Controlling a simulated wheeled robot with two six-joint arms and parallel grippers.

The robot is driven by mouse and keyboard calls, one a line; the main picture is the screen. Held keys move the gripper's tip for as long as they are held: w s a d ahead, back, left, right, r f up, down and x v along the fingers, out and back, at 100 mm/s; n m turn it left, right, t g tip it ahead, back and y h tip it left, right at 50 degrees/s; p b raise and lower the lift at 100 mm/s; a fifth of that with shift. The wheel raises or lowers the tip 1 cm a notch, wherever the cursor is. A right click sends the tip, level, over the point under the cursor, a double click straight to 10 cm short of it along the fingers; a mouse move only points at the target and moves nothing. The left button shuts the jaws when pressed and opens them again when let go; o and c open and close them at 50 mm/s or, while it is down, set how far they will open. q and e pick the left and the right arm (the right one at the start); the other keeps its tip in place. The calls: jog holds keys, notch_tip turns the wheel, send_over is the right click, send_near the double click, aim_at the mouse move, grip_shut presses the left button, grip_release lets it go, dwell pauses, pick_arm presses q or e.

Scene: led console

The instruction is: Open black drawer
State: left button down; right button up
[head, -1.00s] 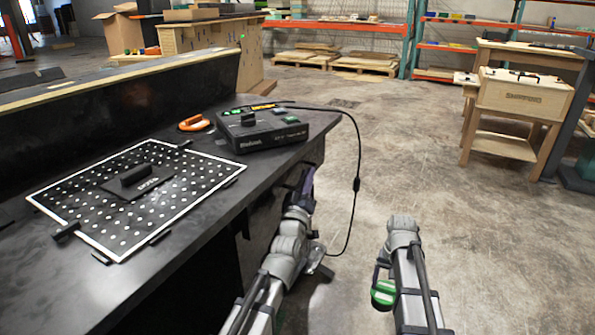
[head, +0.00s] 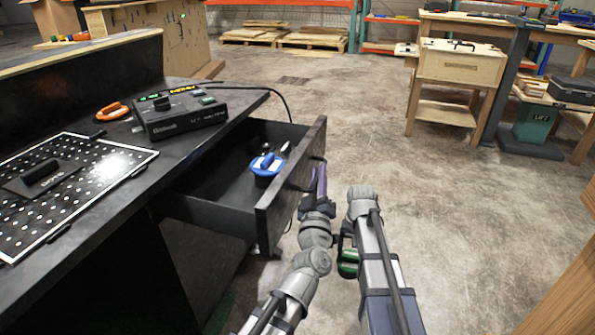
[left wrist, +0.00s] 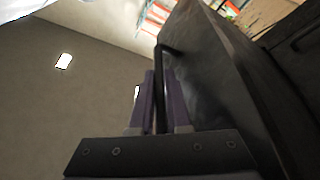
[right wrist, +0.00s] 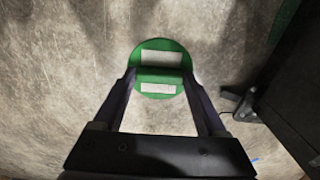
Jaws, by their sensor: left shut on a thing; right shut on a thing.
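The black drawer (head: 291,185) sticks well out from under the dark workbench, and its inside shows. Its dark front (left wrist: 215,75) and bar handle (left wrist: 161,90) fill the middle of the left wrist view. My left gripper (head: 318,182) is at the drawer's front, with its purple fingers on either side of the handle, shut on it. My right gripper (right wrist: 160,82) is shut on a round green object (right wrist: 160,48) with white patches. It holds this object (head: 348,268) in front of the bench, below and right of the drawer.
A blue-topped container (head: 267,166) and small dark items lie in the drawer. A black console (head: 180,117), an orange object (head: 112,111) and a perforated board (head: 75,185) are on the workbench (head: 110,205). Open floor (head: 400,160) lies right of the drawer; a wooden stand (head: 458,75) is farther back.

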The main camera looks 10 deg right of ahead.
pick_arm(q)
jog(key=shift+s+d, duration=0.45)
jog(key=shift+d, duration=0.3)
jog(key=shift+s+d, duration=0.45)
jog(key=shift+d, duration=0.3)
jog(key=c, duration=1.2)
grip_release()
jog(key=shift+o, duration=0.2)
